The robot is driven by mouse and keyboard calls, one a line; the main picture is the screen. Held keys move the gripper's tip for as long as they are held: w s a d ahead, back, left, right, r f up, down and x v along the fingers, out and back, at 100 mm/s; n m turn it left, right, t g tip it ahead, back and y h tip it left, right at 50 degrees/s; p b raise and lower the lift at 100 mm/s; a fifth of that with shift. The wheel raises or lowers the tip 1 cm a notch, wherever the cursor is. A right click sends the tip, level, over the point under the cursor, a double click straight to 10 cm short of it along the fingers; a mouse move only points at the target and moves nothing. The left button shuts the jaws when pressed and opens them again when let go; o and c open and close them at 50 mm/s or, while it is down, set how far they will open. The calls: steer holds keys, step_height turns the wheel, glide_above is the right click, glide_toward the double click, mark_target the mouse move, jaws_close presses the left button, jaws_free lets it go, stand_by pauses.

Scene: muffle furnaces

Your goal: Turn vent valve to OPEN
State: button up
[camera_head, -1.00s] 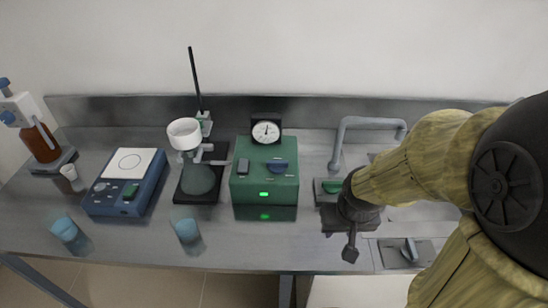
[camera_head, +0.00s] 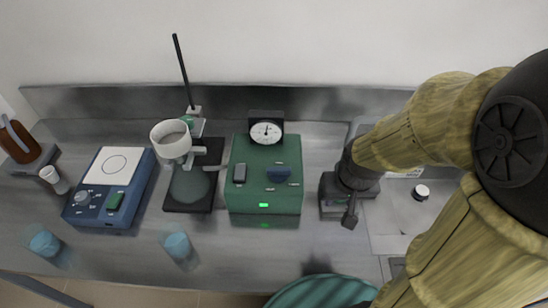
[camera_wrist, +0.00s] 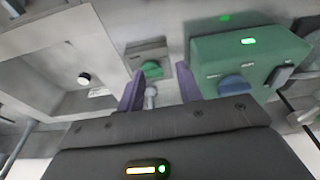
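The green box (camera_head: 265,196) stands on the bench and bears a blue knob (camera_head: 278,174), apparently the vent valve, with small labels around it that I cannot read. In the wrist view the green box (camera_wrist: 235,62) is at upper right with its blue knob (camera_wrist: 237,85). My gripper (camera_wrist: 159,84) is open and empty. Its purple fingers are left of the green box and apart from the knob. Between them show a green knob (camera_wrist: 152,69) on a small grey block and a metal stem. In the head view my wrist hides the fingertips.
A dial gauge (camera_head: 266,131) stands behind the box. A stand with a white funnel (camera_head: 170,139) and a blue instrument (camera_head: 108,190) are left of it. Two blue cups (camera_head: 178,246) are near the front edge. A green ribbed round thing (camera_head: 318,292) shows at the bottom.

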step_height(320, 180, up, 6)
steer(key=f+n+g+h, duration=0.1)
steer(key=n+g, duration=0.1)
steer(key=n, duration=0.8)
glide_above(276, 169)
steer(key=s+d, duration=0.3)
steer(key=d, duration=0.2)
steer(key=w+a+r+n+h, duration=0.3)
steer(key=a+r+n, duration=0.4)
steer(key=a, duration=0.5)
steer(key=shift+w+r+n+g+h, duration=0.2)
steer(key=shift+n+g+h, duration=0.1)
steer(key=shift+g, duration=0.1)
steer(key=shift+a+f, duration=0.1)
steer(key=x, duration=1.7)
steer(key=shift+f, duration=0.25)
jaws_close()
